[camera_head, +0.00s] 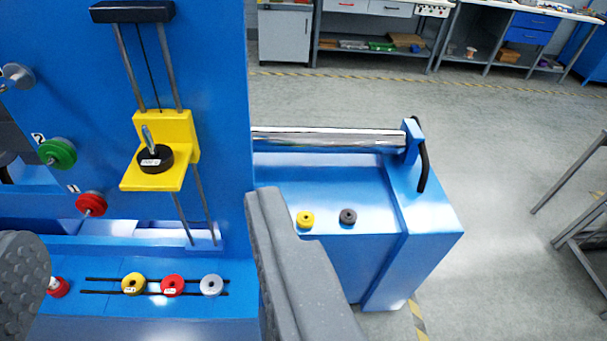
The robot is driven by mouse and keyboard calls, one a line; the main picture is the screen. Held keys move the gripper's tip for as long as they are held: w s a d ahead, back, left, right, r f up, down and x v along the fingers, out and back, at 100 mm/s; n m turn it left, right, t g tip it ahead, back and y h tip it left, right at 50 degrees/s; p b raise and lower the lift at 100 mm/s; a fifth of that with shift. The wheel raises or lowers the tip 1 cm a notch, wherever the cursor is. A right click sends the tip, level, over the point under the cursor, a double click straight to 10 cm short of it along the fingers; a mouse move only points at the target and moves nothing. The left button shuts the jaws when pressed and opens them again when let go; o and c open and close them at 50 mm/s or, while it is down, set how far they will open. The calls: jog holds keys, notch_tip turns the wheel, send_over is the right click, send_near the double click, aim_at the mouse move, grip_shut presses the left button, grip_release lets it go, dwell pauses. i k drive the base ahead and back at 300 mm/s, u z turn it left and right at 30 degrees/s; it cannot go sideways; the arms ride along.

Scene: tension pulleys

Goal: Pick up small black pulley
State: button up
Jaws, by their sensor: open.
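A small black pulley (348,216) lies on the blue ledge of the machine, right of centre. A small yellow pulley (305,219) lies just to its left. My gripper (145,245) is open, with one grey finger at the lower left edge and the other at the lower middle. Nothing shows held between the fingers. The black pulley appears to the right of my right finger, apart from it in the picture. A larger black disc (155,158) with a label sits on the yellow bracket (180,128).
Yellow, red (172,284) and silver (211,285) pulleys rest along a slotted blue shelf between my fingers. Green (57,153) and red wheels stick out from the blue upright panel. A metal roller (330,140) runs behind the ledge.

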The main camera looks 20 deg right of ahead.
aim_at(348, 218)
jog(key=z, duration=0.05)
jog(key=k, duration=0.5)
jog(key=z, duration=1.8)
jog(key=i, duration=1.1)
jog(key=u, duration=2)
jog(key=i, duration=1)
jog(key=z, duration=0.05)
